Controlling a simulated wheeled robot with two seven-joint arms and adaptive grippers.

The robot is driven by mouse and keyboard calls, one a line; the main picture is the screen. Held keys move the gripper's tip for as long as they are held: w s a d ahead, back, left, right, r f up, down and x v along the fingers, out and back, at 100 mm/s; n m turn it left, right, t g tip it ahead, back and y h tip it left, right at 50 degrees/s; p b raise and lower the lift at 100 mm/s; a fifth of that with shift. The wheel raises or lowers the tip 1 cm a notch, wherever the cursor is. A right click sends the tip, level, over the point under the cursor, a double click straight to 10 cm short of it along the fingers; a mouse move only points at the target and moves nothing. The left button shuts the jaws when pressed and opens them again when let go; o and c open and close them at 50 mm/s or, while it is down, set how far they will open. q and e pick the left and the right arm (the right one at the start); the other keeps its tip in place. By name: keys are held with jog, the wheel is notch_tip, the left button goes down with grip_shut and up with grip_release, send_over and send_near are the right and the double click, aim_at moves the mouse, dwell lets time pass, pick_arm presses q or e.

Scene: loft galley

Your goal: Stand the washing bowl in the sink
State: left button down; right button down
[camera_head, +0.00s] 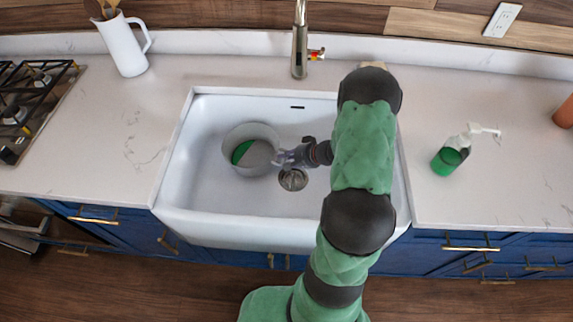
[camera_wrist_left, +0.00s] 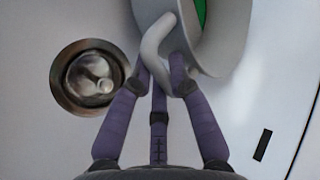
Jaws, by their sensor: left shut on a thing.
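The washing bowl (camera_head: 250,129) is pale grey and round, with a green patch showing inside it. In the head view it is within the white sink (camera_head: 205,187), left of the drain. I cannot tell if its base touches the sink floor. My left gripper (camera_head: 285,158) is at the bowl's right side. In the left wrist view its purple fingers (camera_wrist_left: 164,75) are shut on the curved handle of the bowl (camera_wrist_left: 228,45). The bowl's far part is cut off there. My right gripper is not in view.
The metal drain (camera_head: 293,180) lies just right of the bowl. A tap (camera_head: 299,50) stands behind the sink. A white jug (camera_head: 122,48) and a stove (camera_head: 30,100) are on the left, a green soap bottle (camera_head: 450,156) on the right.

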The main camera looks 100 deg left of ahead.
pick_arm(q)
jog(key=shift+a+f, duration=0.25)
jog(key=shift+f, duration=0.05)
notch_tip(320, 180, down, 3)
jog(key=shift+f+b, duration=0.15)
jog(key=shift+b, duration=0.75)
jog(key=c, duration=1.2)
grip_release()
jog(key=shift+p+v, duration=2)
jog(key=shift+v, duration=4.05)
